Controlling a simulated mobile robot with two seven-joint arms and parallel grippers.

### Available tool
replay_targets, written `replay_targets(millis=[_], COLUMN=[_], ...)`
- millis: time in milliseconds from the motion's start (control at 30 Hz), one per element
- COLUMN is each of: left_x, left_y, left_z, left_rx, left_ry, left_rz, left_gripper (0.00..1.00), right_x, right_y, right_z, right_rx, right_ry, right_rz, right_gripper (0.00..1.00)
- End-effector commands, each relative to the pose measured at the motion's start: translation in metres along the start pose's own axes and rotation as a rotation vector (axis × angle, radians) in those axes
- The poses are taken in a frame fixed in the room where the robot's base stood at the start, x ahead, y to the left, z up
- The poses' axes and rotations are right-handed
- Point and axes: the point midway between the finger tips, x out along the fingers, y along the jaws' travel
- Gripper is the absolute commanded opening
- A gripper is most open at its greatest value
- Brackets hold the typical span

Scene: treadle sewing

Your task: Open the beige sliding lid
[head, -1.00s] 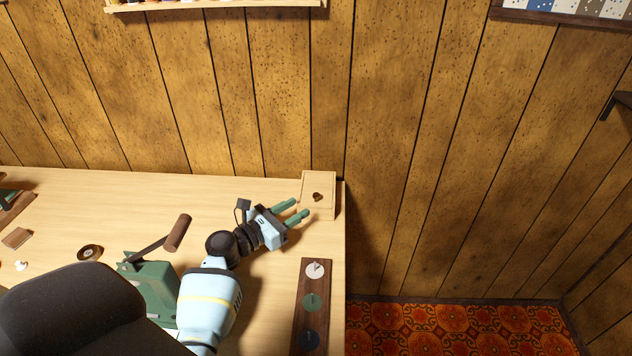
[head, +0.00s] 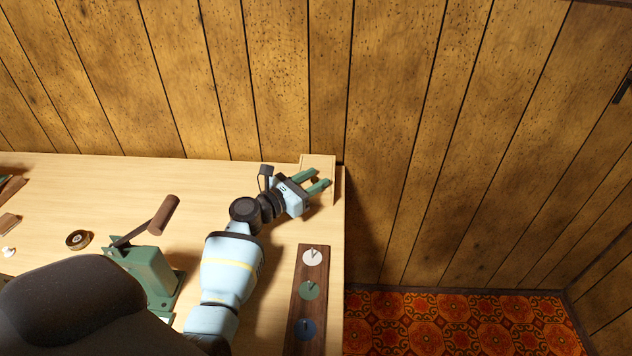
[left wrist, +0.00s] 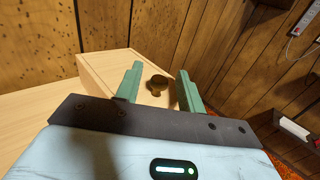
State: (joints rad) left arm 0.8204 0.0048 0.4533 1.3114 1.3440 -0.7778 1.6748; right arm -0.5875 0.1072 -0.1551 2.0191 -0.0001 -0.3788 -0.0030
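The beige box with its sliding lid (head: 317,160) stands at the far right corner of the table, by the wall. In the left wrist view, the lid (left wrist: 115,65) carries a small dark brown knob (left wrist: 157,84). My left gripper (head: 322,182) is open over the box, and its green fingers partly hide the lid. In the left wrist view, the open fingers (left wrist: 158,88) stand on either side of the knob, apart from it. My right gripper is not in view.
A dark wooden strip with several coloured discs (head: 304,333) lies near the table's right edge. A green hand-cranked device (head: 150,270) stands left of my arm. A brown-and-black roll (head: 78,240) lies further left. The wooden table (head: 120,190) is clear along the back.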

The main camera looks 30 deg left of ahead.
Motion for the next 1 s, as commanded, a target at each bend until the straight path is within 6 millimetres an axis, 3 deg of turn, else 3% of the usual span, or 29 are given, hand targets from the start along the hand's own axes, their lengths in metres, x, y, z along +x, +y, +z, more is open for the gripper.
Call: replay_targets(millis=[367, 667, 1000], left_x=[0.0065, 0.0063, 0.0038], left_y=[0.0, 0.0, -0.0027], left_z=[0.0011, 0.001, 0.002], left_rx=[0.001, 0.001, 0.0], left_ry=[-0.001, -0.001, -0.001], left_rz=[0.0, 0.0, 0.0], left_gripper=[0.39, 0.01, 0.0], right_x=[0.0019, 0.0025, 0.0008], right_y=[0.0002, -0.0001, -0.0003], right_z=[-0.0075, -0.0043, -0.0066], right_rx=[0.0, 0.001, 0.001], right_ry=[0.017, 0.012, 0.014], right_rz=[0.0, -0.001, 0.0], right_gripper=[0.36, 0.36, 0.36])
